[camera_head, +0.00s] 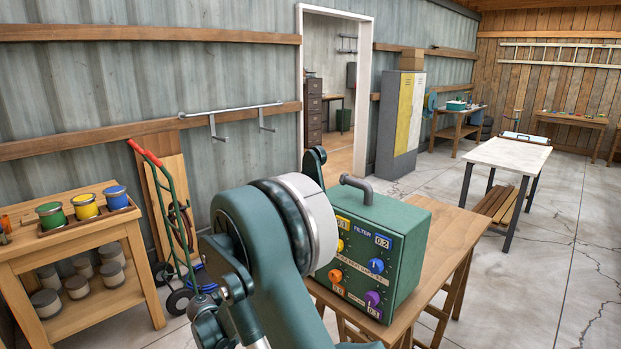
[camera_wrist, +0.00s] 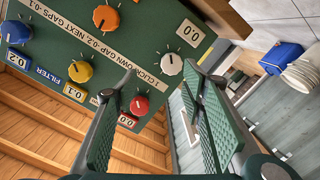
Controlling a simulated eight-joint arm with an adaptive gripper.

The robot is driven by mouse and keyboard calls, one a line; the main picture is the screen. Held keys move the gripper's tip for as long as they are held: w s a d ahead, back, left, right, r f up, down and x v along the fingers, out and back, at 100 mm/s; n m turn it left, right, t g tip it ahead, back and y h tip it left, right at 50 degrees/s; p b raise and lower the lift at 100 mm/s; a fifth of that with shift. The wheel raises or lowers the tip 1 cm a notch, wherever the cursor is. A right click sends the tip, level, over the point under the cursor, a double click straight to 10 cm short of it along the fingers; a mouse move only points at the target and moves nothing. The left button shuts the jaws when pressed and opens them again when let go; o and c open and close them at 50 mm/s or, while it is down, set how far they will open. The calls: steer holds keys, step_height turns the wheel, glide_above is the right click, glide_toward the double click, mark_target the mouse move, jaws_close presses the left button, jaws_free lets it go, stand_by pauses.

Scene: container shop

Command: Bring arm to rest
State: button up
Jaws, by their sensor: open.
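My gripper (camera_wrist: 162,78) is open and empty in the wrist view, with its two ribbed green fingers apart. The fingertips are in front of the lower edge of a green control box (camera_wrist: 150,40), near its white knob (camera_wrist: 171,64) and red knob (camera_wrist: 139,105); I cannot tell whether they touch it. The panel also has orange (camera_wrist: 106,18), blue (camera_wrist: 15,32) and yellow (camera_wrist: 80,71) knobs and a FILTER label. In the head view the box (camera_head: 405,225) stands on a wooden table, and my arm, in front of it, hides its left part. The gripper's fingers cannot be made out there.
The wooden table (camera_head: 450,232) holds the box. At the left, a wooden bench (camera_head: 75,245) bears paint cans (camera_head: 84,205), with a hand truck (camera_head: 165,220) beside it. A white-topped table (camera_head: 508,154) stands farther right. The concrete floor (camera_head: 560,230) at the right is clear.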

steer(key=s+d+r+g+y, duration=0.3)
steer(key=s+d+r, duration=0.2)
steer(key=s+d, duration=0.65)
steer(key=s+d+r+g+y, duration=0.3)
steer(key=s+d+r, duration=0.35)
steer(key=d, duration=0.75)
steer(key=s+d+n+y, duration=0.1)
steer(key=s+d+y, duration=0.2)
steer(key=s, duration=0.9)
steer(key=s+d+n+t+y+p, duration=0.1)
steer(key=s+d+y, duration=0.2)
steer(key=s, duration=1)
steer(key=shift+s+r, duration=0.25)
stand_by(1.0)
